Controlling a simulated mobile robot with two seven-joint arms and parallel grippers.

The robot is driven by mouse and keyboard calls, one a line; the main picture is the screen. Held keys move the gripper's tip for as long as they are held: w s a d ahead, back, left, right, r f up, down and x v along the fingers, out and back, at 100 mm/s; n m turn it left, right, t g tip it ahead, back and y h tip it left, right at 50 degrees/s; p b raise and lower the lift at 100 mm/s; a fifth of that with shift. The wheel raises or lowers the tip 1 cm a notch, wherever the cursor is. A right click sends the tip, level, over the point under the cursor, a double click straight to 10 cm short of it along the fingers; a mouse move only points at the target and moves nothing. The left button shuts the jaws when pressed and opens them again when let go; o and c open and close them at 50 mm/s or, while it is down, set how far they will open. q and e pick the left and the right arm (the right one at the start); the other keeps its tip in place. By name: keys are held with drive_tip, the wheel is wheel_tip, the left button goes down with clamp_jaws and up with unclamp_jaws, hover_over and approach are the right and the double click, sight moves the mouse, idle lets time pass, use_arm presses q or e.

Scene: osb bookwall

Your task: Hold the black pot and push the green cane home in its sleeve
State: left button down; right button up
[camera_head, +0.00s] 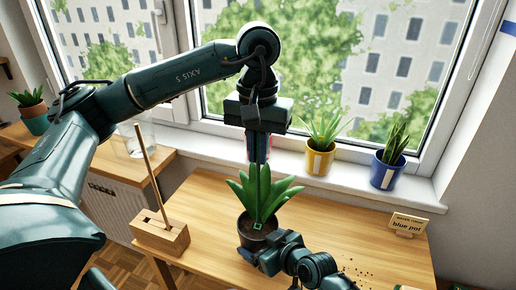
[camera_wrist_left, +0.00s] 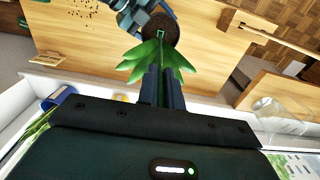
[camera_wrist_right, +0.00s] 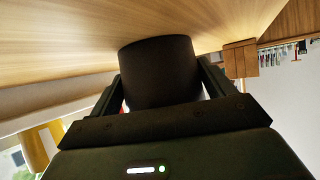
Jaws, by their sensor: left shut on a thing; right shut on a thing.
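The black pot (camera_head: 270,240) holds a green leafy plant (camera_head: 262,192) and stands on the wooden table. My right gripper (camera_head: 264,250) is shut on the pot, with one finger on each side of it in the right wrist view (camera_wrist_right: 160,75). A small green square sleeve (camera_head: 257,226) shows at the soil. My left gripper (camera_head: 259,160) points down over the plant and is shut on the green cane (camera_wrist_left: 159,37), a thin stalk running from its fingers toward the pot. Leaves crowd the cane, and how deep it sits in the sleeve is unclear.
A wooden block (camera_head: 162,238) with a leaning stick stands at the left table edge. A yellow pot (camera_head: 318,160) and a blue pot (camera_head: 386,172) stand on the windowsill. A "blue pot" sign (camera_head: 407,224) and scattered soil (camera_head: 358,272) are on the right. Bare table lies between.

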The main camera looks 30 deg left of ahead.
use_arm(q)
drive_tip(key=shift+f+n, duration=0.15)
drive_tip(key=shift+n, duration=0.15)
wheel_tip(320, 180, down, 9)
idle(4.7)
drive_tip(key=c, duration=1.5)
unclamp_jaws()
wheel_tip(320, 180, up, 12)
